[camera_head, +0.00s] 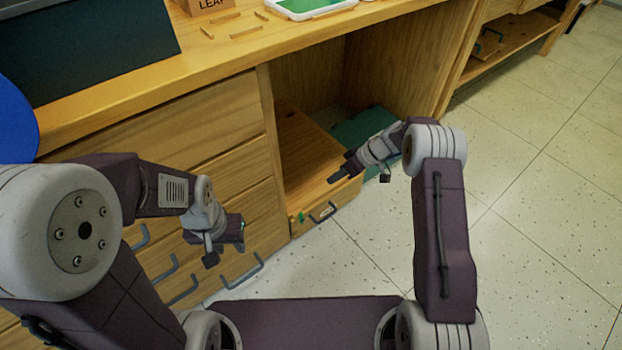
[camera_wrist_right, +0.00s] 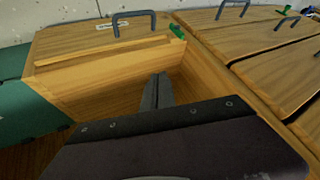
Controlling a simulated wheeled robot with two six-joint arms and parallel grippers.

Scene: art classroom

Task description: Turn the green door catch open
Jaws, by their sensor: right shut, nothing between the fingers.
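The green door catch (camera_wrist_right: 177,31) is a small green piece beside the upper corner of a wooden front with a grey handle, in the right wrist view. In the head view it is a tiny green spot (camera_head: 301,216) at the left end of that low front. My right gripper (camera_head: 336,178) is shut and empty, above the wooden unit behind this front. In the right wrist view its closed fingers (camera_wrist_right: 157,92) point toward the front, short of the catch. My left gripper (camera_head: 222,248) hangs before the drawers, and its jaw opening is unclear.
The low front has a grey handle (camera_head: 322,212). A stack of drawers (camera_head: 215,150) with handles stands to its left. A dark green item (camera_head: 362,128) lies in the open bay. Another green piece (camera_wrist_right: 311,11) shows at upper right. The speckled floor (camera_head: 530,230) at right is clear.

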